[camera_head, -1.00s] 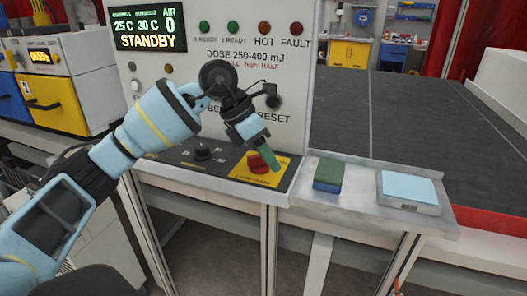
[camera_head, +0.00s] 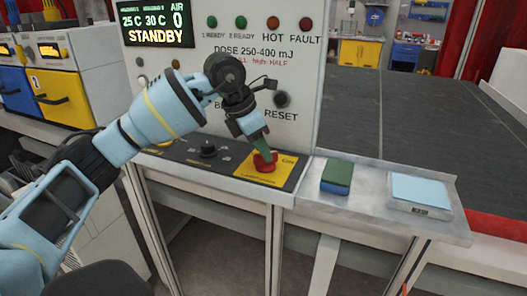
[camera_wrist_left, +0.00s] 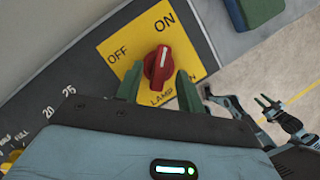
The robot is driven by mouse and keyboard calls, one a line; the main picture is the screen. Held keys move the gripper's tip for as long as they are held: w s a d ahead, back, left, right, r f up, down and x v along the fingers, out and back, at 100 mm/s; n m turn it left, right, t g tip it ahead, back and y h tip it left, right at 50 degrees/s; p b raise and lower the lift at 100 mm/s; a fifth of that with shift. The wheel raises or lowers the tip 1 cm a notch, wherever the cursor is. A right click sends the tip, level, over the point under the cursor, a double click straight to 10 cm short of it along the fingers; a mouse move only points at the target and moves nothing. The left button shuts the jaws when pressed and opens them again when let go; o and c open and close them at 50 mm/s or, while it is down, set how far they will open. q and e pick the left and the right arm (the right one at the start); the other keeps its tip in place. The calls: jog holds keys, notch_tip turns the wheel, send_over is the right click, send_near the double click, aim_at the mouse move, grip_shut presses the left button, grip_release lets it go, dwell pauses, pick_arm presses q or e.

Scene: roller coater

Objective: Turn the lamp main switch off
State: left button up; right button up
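The lamp main switch is a red rotary knob (camera_head: 265,163) on a yellow plate (camera_head: 284,171) at the right end of the black control strip. In the left wrist view the knob (camera_wrist_left: 158,65) has a white line pointing up towards ON; OFF is printed to its left. My left gripper (camera_head: 261,150) is over the knob, pointing down. In the left wrist view its green fingers (camera_wrist_left: 159,88) are apart, one on each side of the knob's lower part; I cannot tell whether they touch it. My right gripper (camera_wrist_left: 267,104) shows small at the right, its fingers apart.
A green-and-blue block (camera_head: 336,175) and a light blue pad on a scale-like base (camera_head: 421,191) sit on the metal shelf to the right. A black knob (camera_head: 208,149) is left on the strip. The upright panel (camera_head: 215,65) stands close behind, its display reading STANDBY.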

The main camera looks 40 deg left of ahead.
pick_arm(q)
jog(key=shift+w+d+f, duration=0.2)
jog(key=shift+w+f, duration=0.05)
jog(key=shift+f, duration=0.5)
pick_arm(e)
jog(key=shift+w, duration=0.15)
pick_arm(q)
jog(key=shift+c, duration=0.2)
pick_arm(e)
jog(key=shift+w, duration=0.15)
pick_arm(q)
grip_shut()
